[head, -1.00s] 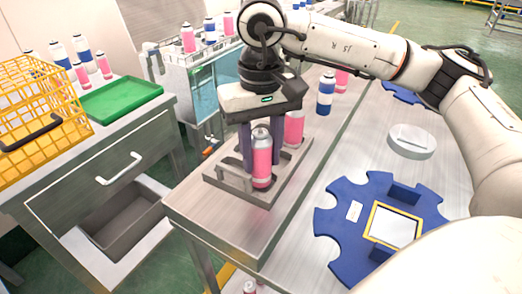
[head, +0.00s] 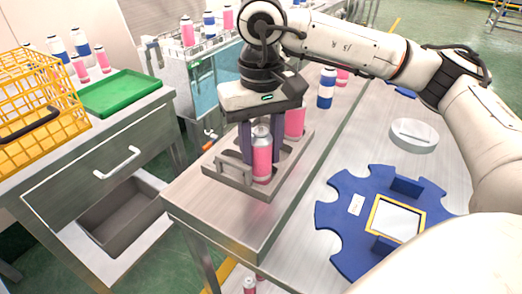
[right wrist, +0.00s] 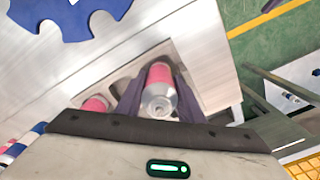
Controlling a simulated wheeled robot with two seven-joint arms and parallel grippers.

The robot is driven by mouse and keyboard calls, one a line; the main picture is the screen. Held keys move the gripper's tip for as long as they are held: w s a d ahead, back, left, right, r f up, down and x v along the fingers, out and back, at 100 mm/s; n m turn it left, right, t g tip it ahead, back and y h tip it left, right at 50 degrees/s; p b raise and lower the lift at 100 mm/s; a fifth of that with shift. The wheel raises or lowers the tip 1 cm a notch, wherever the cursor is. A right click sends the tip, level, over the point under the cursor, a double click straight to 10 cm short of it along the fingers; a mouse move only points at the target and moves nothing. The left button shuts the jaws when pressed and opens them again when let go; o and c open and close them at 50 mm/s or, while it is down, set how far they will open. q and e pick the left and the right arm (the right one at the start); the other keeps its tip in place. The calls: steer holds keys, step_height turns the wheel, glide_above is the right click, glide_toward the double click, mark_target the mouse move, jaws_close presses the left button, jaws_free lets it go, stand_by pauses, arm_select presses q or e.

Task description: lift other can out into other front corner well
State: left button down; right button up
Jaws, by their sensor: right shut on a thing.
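A pink can with a silver top (head: 262,158) stands upright in the front part of a grey metal tray (head: 240,187) on the steel bench. My right gripper (head: 254,150) comes from above and is shut on this can. In the right wrist view the can (right wrist: 159,90) sits between the two dark fingers. A second pink can (head: 295,122) stands behind it at the tray's far side, and it also shows in the right wrist view (right wrist: 95,104). The can's base and the well under it are partly hidden by the tray's edge. My left gripper is out of view.
A blue notched plate (head: 343,222) with a yellow-framed square and a white round disc (head: 413,136) lie on the bench at right. A blue-and-white can (head: 326,88) stands behind the tray. A yellow wire basket (head: 35,95) and green tray (head: 120,93) are on the left counter.

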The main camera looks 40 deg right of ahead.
mark_target(261, 128)
steer(key=shift+f, duration=0.15)
steer(key=o, duration=1.1)
steer(key=shift+o, duration=0.2)
steer(key=shift+r, duration=0.35)
step_height(261, 128, up, 9)
steer(key=shift+r+p, duration=0.2)
steer(key=shift+p, duration=0.5)
steer(key=shift+r, duration=0.1)
